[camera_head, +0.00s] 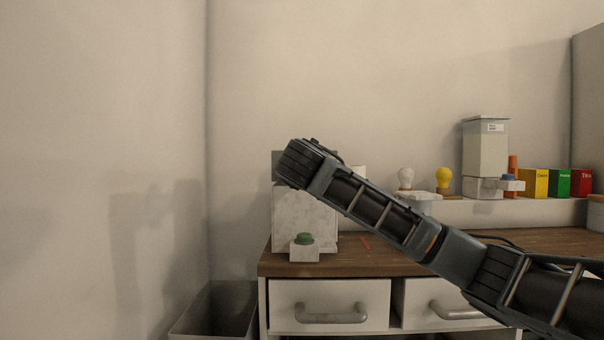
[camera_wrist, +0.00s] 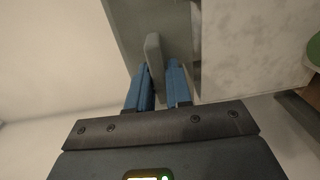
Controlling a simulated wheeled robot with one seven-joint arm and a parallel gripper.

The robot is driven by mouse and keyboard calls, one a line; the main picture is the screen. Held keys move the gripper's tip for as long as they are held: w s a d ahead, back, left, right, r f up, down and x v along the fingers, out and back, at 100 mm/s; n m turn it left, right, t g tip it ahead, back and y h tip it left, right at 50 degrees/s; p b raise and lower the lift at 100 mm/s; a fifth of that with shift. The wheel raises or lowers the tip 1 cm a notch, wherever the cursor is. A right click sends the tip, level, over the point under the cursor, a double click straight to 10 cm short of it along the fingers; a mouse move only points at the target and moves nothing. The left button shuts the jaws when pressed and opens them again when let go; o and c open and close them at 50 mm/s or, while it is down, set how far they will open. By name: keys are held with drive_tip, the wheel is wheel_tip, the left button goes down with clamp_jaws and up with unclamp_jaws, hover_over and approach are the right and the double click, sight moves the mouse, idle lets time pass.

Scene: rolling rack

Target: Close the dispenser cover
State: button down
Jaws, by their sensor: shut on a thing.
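The dispenser (camera_head: 312,222) is a pale, marbled box at the left end of the wooden counter, with a green button (camera_head: 303,238) on a small block in front. Its grey cover (camera_head: 278,160) shows partly above the box, standing up behind my arm. In the wrist view the grey cover (camera_wrist: 128,22) lies beside the marbled body (camera_wrist: 250,45). My gripper (camera_wrist: 160,72) has its blue fingers shut on the cover's grey handle tab (camera_wrist: 153,48). In the head view my wrist hides the fingers and most of the cover.
A shelf holds two bulbs (camera_head: 443,178), a tall grey dispenser (camera_head: 485,150) and coloured boxes (camera_head: 534,183). Drawers (camera_head: 330,304) are below the counter (camera_head: 350,262). A dark bin (camera_head: 222,305) stands left of it. The wall space at left is clear.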

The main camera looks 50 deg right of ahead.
drive_tip(key=shift+a+f+b, duration=0.1)
drive_tip(key=shift+f+b, duration=0.4)
drive_tip(key=shift+f, duration=0.2)
drive_tip(key=shift+r, duration=0.2)
drive_tip(key=c, duration=1.1)
unclamp_jaws()
drive_tip(key=shift+s, duration=0.1)
drive_tip(key=p+v, duration=0.1)
drive_tip(key=v, duration=0.6)
drive_tip(key=shift+s+a+f, duration=0.15)
drive_tip(key=shift+s+a, duration=0.05)
drive_tip(key=shift+a, duration=0.1)
drive_tip(key=shift+f, duration=0.1)
